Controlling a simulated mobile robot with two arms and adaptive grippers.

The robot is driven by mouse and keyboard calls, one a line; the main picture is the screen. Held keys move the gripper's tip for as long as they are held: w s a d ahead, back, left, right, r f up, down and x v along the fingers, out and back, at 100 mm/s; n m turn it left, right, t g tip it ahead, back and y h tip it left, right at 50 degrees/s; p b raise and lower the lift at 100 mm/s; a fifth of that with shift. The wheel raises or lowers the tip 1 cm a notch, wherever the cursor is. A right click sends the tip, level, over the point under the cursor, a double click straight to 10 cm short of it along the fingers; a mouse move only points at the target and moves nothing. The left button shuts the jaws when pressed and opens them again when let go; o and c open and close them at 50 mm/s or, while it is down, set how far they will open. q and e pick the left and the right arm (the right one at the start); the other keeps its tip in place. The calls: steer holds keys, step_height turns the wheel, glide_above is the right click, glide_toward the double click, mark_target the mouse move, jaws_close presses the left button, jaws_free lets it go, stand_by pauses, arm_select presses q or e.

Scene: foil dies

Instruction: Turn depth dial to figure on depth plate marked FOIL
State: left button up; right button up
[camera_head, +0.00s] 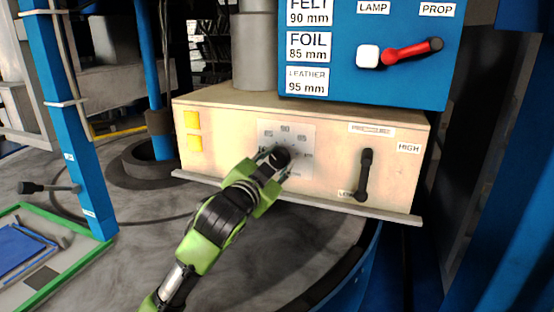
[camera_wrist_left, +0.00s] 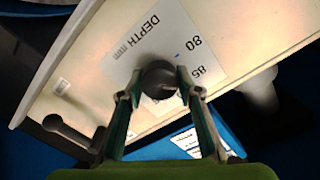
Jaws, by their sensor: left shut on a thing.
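The depth dial (camera_head: 281,156) is a dark round knob on the front of a beige box. My left gripper (camera_head: 271,163) is shut on it, with a finger on each side. In the left wrist view the dial (camera_wrist_left: 159,78) sits between the fingertips (camera_wrist_left: 158,90). The white dial scale (camera_wrist_left: 128,40) reads DEPTH, 80 and 85 there, with a small blue mark near 80. I cannot tell exactly where the dial points. The depth plate marked FOIL (camera_head: 308,47) reads 85 mm, on the blue panel above. My right gripper is not in view.
A black lever (camera_head: 366,173) stands right of the dial, beside a HIGH label (camera_head: 409,148). A red-handled switch (camera_head: 413,50) is on the blue panel. The FELT plate (camera_head: 309,12) reads 90 mm and the LEATHER plate (camera_head: 307,82) 95 mm. A green-edged tray (camera_head: 88,250) is at lower left.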

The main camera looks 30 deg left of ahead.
arm_select(q)
steer(key=shift+r, duration=0.4)
steer(key=o, duration=1.1)
steer(key=shift+w+f, duration=0.2)
steer(key=shift+f, duration=0.1)
steer(key=shift+v, duration=3.75)
